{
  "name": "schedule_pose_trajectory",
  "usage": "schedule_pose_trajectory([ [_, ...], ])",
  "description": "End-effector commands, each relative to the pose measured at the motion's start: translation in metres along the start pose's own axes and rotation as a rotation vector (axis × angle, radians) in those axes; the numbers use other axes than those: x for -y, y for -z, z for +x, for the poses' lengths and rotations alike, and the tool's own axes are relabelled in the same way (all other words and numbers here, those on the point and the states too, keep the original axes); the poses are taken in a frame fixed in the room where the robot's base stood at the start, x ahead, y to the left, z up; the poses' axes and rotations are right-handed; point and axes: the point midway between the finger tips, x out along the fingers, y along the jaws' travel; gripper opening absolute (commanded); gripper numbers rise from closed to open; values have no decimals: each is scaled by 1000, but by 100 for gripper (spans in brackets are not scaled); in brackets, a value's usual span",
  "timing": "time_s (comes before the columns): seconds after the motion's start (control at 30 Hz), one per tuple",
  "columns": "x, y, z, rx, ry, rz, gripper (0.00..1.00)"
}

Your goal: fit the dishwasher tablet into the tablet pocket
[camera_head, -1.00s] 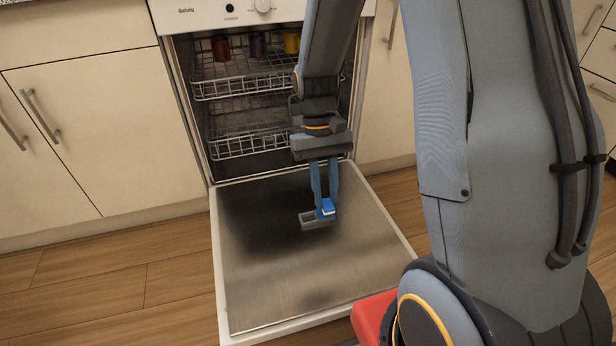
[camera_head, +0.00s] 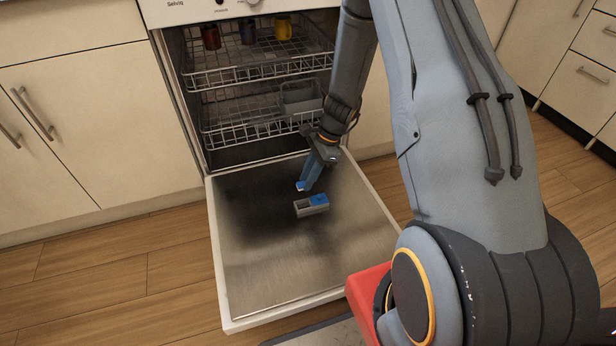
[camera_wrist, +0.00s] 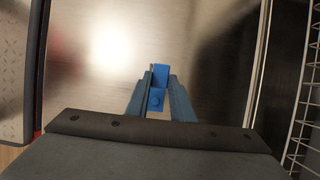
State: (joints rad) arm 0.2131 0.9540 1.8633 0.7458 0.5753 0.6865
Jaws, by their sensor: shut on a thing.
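The dishwasher tablet (camera_head: 300,186) is blue with a white part and sits at the tips of my gripper (camera_head: 304,184). In the wrist view, my gripper (camera_wrist: 157,103) is shut on the blue tablet (camera_wrist: 156,100). The grey dispenser with the tablet pocket (camera_head: 303,208) lies on the open dishwasher door, with a blue part (camera_head: 319,199) at its right end. In the head view, the tablet shows just above and left of the dispenser, apart from it. The wrist view shows another blue piece (camera_wrist: 161,75) just beyond the tablet; the pocket opening is not clear there.
The lowered metal door (camera_head: 270,270) is bare around the dispenser. Wire racks (camera_head: 245,130) stand inside the dishwasher, with several mugs (camera_head: 247,32) above and a grey basket (camera_head: 300,97) below. Cabinets (camera_head: 80,120) flank it. A red block (camera_head: 368,290) is near my base.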

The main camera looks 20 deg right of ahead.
Motion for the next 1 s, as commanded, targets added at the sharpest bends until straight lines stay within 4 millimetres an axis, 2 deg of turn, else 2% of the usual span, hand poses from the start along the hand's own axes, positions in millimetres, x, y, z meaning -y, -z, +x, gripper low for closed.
schedule_pose_trajectory([
  [0.47,-1,-2,1,1,-2,-2,0],
  [1.0,0,14,38,1,-3,-2,0],
])
